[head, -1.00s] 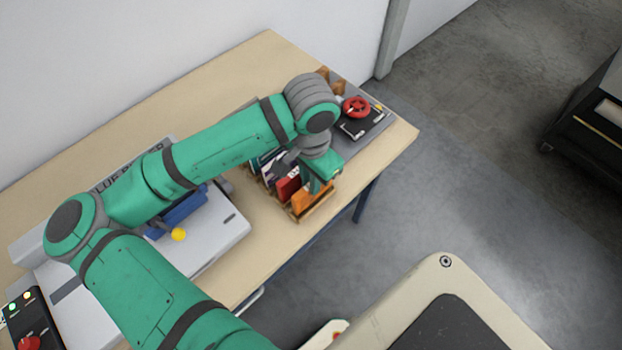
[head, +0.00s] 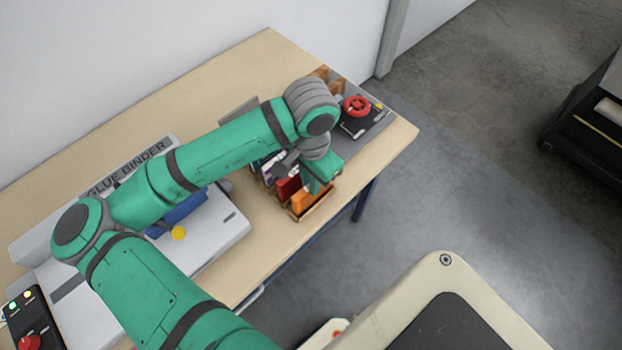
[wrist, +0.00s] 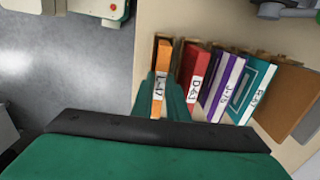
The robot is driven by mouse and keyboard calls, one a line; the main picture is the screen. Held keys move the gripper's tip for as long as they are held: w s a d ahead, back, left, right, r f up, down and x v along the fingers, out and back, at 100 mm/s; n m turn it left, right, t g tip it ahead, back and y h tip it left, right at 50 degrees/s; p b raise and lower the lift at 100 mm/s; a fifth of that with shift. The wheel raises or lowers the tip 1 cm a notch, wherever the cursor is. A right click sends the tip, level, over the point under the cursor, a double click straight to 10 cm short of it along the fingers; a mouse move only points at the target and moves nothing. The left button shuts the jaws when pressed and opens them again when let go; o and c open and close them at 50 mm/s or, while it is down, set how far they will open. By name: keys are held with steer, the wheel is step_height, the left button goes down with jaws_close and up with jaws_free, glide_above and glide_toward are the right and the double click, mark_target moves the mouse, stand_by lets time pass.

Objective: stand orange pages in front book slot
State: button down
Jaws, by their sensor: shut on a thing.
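The orange pages (wrist: 161,62) show in the wrist view with a white label, upright between the fingers of my gripper (wrist: 163,98). My gripper is shut on them. In the head view the orange pages (head: 306,200) are at the front end of the wooden book rack (head: 318,212), below my gripper (head: 312,188). The pages look to be at the front slot; whether their lower edge rests on the rack floor is hidden. A red book (wrist: 193,72) stands in the rack beside them, a small gap apart.
Purple-and-white books (wrist: 226,82) and a teal book (wrist: 252,88) stand farther along the rack. A glue binder (head: 205,235) is at the left on the table. A device with a red handwheel (head: 357,106) stands behind the rack. The table's front edge is close to the rack.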

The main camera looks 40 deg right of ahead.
steer(key=shift+f, duration=0.15)
steer(key=c, duration=2)
jaws_free()
step_height(320, 180, up, 11)
